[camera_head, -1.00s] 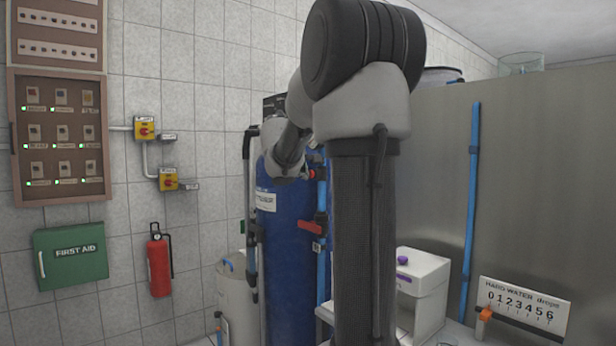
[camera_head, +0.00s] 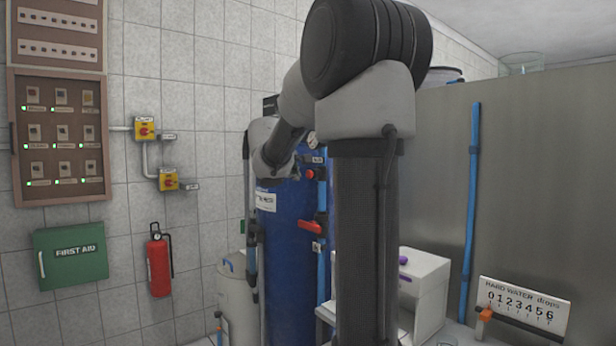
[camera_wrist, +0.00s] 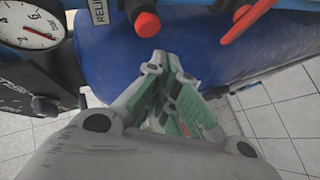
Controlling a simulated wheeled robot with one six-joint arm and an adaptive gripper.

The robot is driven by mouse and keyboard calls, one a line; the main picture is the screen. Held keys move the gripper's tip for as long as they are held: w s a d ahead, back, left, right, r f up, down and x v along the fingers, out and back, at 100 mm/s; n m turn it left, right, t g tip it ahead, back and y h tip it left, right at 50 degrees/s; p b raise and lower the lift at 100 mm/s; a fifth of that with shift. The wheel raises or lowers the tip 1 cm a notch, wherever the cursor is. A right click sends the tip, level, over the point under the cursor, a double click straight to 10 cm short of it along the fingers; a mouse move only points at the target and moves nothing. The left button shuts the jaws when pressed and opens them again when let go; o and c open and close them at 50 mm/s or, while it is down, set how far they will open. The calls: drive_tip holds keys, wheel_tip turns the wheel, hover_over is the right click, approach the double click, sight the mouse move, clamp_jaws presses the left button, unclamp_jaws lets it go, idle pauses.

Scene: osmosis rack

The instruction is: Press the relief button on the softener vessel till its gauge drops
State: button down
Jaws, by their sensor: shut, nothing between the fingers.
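The softener vessel (camera_head: 285,270) is a tall blue cylinder; its blue side (camera_wrist: 200,45) fills the middle of the wrist view. The red relief button (camera_head: 310,174) sticks out on its front and shows at the top of the wrist view (camera_wrist: 147,23), beside a partly cut label reading "RELI". The round white gauge (camera_wrist: 30,22) is at top left there, with a red needle whose reading I cannot tell. My gripper (camera_wrist: 166,68) is shut and empty, its tips below the button in that view and apart from it. In the head view my wrist is left of the button.
A red lever handle (camera_head: 310,226) sits below the button; it is at top right in the wrist view (camera_wrist: 245,20). Blue pipe (camera_head: 322,195) runs beside the vessel. A black box (camera_wrist: 30,88) is close at left in the wrist view. A white dispenser (camera_head: 425,285) stands at right.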

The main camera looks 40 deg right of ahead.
drive_tip(key=shift+a, duration=1.8)
drive_tip(key=shift+w, duration=0.1)
drive_tip(key=s+a+f+m+g+y, duration=0.1)
drive_tip(key=s+f+m+g+y, duration=0.3)
drive_tip(key=s+f, duration=0.85)
drive_tip(key=s+a+f+y, duration=0.2)
drive_tip(key=s+a+y, duration=0.1)
drive_tip(key=s+a, duration=0.6)
drive_tip(key=s+a+f+y, duration=0.3)
drive_tip(key=s+a, duration=0.6)
drive_tip(key=shift+a+t, duration=0.3)
drive_tip(key=shift+f, duration=0.1)
